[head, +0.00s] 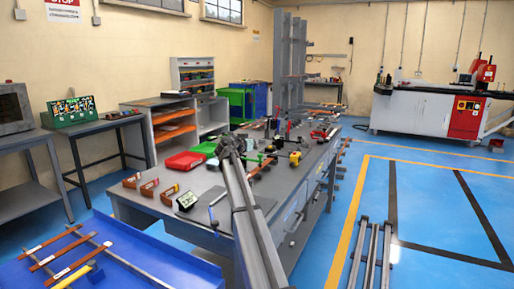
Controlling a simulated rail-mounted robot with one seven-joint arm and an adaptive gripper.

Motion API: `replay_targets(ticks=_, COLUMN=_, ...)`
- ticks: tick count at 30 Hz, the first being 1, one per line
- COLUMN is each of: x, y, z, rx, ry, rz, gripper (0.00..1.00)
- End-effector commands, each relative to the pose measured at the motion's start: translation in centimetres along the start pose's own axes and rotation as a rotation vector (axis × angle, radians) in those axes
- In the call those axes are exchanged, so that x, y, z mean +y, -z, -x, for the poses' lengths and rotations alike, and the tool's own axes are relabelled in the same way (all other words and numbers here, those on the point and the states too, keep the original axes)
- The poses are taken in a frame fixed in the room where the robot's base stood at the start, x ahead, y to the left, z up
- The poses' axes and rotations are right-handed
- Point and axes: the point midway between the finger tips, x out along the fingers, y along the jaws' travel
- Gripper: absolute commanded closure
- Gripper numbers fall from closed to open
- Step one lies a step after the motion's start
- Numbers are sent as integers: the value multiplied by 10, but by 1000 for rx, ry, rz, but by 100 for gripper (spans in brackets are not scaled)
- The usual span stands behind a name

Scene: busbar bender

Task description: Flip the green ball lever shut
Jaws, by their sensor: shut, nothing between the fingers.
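A small green lever part (261,159) shows among the fixtures on the grey workbench (130,203). It is too small to tell its exact angle or whether it is flipped shut. My grey arm reaches forward from the bottom of the head view over the bench. My gripper (242,154) is at its far end, just left of the green part in the picture. It is shut and empty. Its fingertips are hard to make out, and I cannot tell whether they touch the lever. The arm hides part of the bench.
Red bins (185,160) and several brown blocks lie on the bench's left. Red and yellow fixtures (295,158) crowd the area right of the gripper. A blue tray (120,262) with bars is at lower left.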

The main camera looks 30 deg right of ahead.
Motion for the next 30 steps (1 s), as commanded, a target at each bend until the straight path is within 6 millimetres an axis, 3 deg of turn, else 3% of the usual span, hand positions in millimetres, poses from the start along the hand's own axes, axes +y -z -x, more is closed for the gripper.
replay_targets(ticks=1, x=2, y=-1, z=15, rx=1, ry=1, rz=-1, gripper=100)
replay_targets(ticks=6, x=3, y=-1, z=46, rx=1, ry=1, rz=-1, gripper=100)
replay_targets(ticks=12, x=2, y=-1, z=68, rx=1, ry=0, rz=-1, gripper=100)
replay_targets(ticks=30, x=2, y=0, z=74, rx=0, ry=-1, rz=0, gripper=100)
